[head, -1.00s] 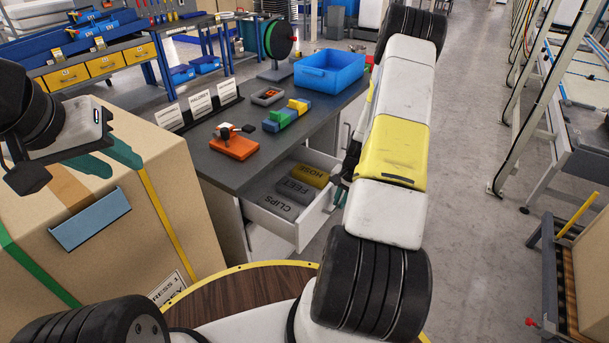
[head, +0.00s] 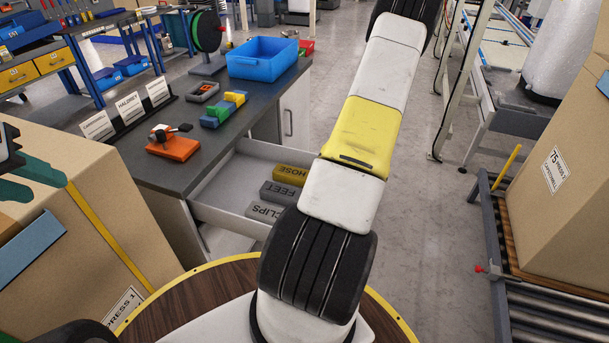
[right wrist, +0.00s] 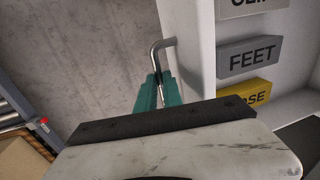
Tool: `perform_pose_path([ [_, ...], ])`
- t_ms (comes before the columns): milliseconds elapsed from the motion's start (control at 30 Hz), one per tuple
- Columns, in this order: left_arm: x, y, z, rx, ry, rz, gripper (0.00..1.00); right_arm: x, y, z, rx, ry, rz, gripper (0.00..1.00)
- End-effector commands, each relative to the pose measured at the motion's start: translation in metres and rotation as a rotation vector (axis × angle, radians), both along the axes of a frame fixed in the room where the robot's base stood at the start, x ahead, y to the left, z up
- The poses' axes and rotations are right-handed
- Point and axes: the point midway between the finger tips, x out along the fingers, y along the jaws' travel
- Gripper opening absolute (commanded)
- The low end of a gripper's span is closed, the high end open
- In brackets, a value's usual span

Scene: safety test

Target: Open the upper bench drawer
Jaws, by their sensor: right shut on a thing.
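The upper bench drawer (head: 225,219) stands pulled out from the dark-topped bench, with grey and yellow blocks lettered CLIPS, FEET (head: 280,193) and HOSE (head: 291,174) inside. Its front is hidden behind my right arm in the head view. In the right wrist view, the white drawer front (right wrist: 202,60) carries a bent metal handle (right wrist: 161,45). My right gripper (right wrist: 160,92), with green fingers, is shut on this handle. My left gripper (head: 42,182) is at the left edge of the head view, above the cardboard box, with its green fingers apart and seemingly empty.
The bench top (head: 190,133) holds a blue bin (head: 262,60), colored blocks (head: 222,110), an orange device (head: 173,148) and label stands. A large cardboard box (head: 90,200) is left of the drawer. A roller conveyor (head: 550,315) with a box stands right. Floor between is clear.

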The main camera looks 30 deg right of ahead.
Motion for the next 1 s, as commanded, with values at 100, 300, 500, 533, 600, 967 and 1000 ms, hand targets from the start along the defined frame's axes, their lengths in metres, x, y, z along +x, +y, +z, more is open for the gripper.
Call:
perform_pose_path([
  [100,0.000,0.000,0.000,0.000,0.000,0.000,0.36,0.001,-0.001,0.001,-0.002,-0.002,0.000,0.00],
  [300,0.000,0.000,0.000,0.000,0.000,0.000,0.36,0.001,-0.001,0.001,-0.002,-0.002,-0.001,0.19],
  [500,0.000,0.000,0.000,0.000,0.000,0.000,0.36,0.001,0.000,0.000,-0.002,-0.001,0.000,0.20],
  [533,0.000,0.000,0.000,0.000,0.000,0.000,0.36,0.001,0.000,0.000,-0.002,-0.001,0.000,0.20],
  [600,0.000,0.000,0.000,0.000,0.000,0.000,0.36,0.001,0.000,0.001,-0.001,-0.001,0.000,0.20],
  [967,0.000,0.000,0.000,0.000,0.000,0.000,0.36,-0.006,-0.007,0.049,-0.005,-0.004,-0.001,0.20],
  [1000,0.000,0.000,0.000,0.000,0.000,0.000,0.36,-0.007,-0.008,0.055,-0.004,-0.003,-0.001,0.20],
])
